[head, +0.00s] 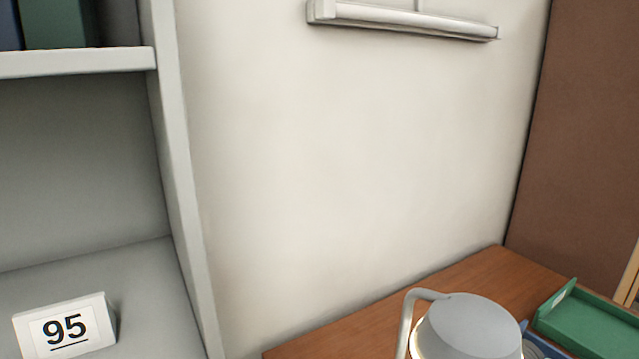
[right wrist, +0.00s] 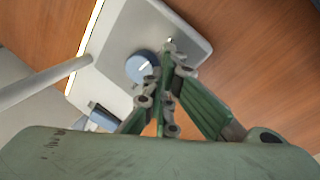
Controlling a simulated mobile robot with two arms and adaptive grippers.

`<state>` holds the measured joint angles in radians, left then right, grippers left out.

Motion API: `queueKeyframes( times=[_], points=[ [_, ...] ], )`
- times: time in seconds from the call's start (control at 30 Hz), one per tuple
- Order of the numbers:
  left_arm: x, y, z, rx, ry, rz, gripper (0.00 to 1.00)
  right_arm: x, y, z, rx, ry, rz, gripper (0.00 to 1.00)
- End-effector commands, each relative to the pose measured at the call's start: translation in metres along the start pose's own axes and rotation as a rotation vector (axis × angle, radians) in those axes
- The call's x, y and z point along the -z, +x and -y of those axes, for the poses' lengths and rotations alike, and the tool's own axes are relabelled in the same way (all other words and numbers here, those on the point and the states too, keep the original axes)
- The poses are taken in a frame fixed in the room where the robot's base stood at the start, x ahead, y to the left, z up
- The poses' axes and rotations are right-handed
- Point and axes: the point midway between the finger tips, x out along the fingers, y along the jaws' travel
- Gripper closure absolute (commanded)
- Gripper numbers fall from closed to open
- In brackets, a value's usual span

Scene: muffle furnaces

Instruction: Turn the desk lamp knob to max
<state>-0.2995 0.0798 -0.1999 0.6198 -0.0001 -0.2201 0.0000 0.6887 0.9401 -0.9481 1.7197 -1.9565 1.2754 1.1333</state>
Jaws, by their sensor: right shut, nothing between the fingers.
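The desk lamp (head: 466,322) shows at the bottom right of the head view, with a grey shade on a bent arm; its base is out of that view. In the right wrist view the lamp's pale base (right wrist: 118,36) lies on the wooden desk. A round blue-grey knob (right wrist: 142,66) with a light mark stands on the base. My right gripper (right wrist: 169,48) is shut and empty, its fingertips over the base just right of the knob. I cannot tell whether they touch the knob. My left gripper is not in view.
The wooden desk (head: 350,335) also holds a green tray (head: 590,322) and a blue item (head: 542,346) at the right. A grey shelf unit (head: 180,150) with a white "95" card (head: 66,327) stands at the left. Bare desk (right wrist: 265,60) lies right of the lamp base.

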Motion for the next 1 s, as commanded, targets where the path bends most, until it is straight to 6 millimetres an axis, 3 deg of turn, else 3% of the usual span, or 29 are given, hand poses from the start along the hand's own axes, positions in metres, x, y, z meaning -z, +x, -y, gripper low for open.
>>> queueKeyframes(
  times=[0.27,0.7,1.0],
  points=[
    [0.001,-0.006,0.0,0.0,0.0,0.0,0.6,0.002,-0.006,0.004,0.003,-0.001,-0.004,1.0],
    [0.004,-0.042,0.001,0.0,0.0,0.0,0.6,0.0,-0.057,-0.01,0.0,0.0,-0.001,1.0],
    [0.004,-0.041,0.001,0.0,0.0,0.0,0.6,0.0,-0.059,-0.01,0.0,0.0,-0.001,1.0]
  ],
)
